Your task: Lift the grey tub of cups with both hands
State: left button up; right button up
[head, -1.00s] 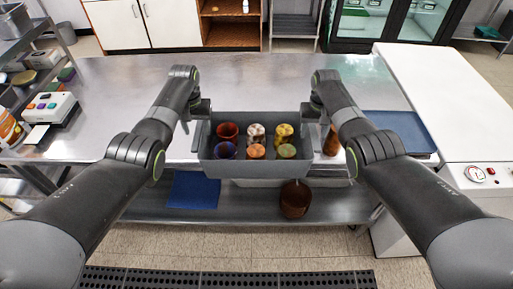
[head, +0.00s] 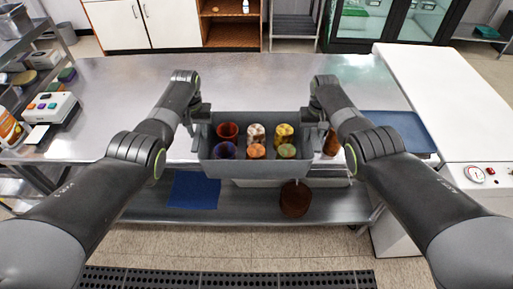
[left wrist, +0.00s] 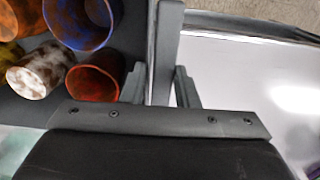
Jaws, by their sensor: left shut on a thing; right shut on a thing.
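The grey tub (head: 255,169) is at the front edge of the metal counter, in the middle of the head view, and looks level. It holds several upright cups in two rows, among them a red cup (head: 227,132), a yellow cup (head: 284,133) and a blue-purple cup (head: 225,151). My left gripper (head: 204,117) is shut on the tub's left end. In the left wrist view its fingers (left wrist: 160,88) stand either side of the tub wall (left wrist: 166,45). My right gripper (head: 307,115) is shut on the right end; its fingertips are mostly hidden. I cannot tell whether the tub's base touches the counter.
A brown cup (head: 330,143) stands just right of the tub. A blue tray (head: 400,128) lies further right, beside a white machine (head: 445,95). A button box (head: 50,107) is at the left. A blue mat (head: 193,190) and brown pot (head: 295,200) are on the lower shelf.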

pick_arm(q)
grip_shut()
pick_arm(e)
grip_shut()
pick_arm(q)
jog(key=shift+w+r, duration=0.15)
jog(key=shift+r, duration=0.1)
pick_arm(e)
jog(key=shift+w+r, duration=0.15)
jog(key=shift+r, duration=0.05)
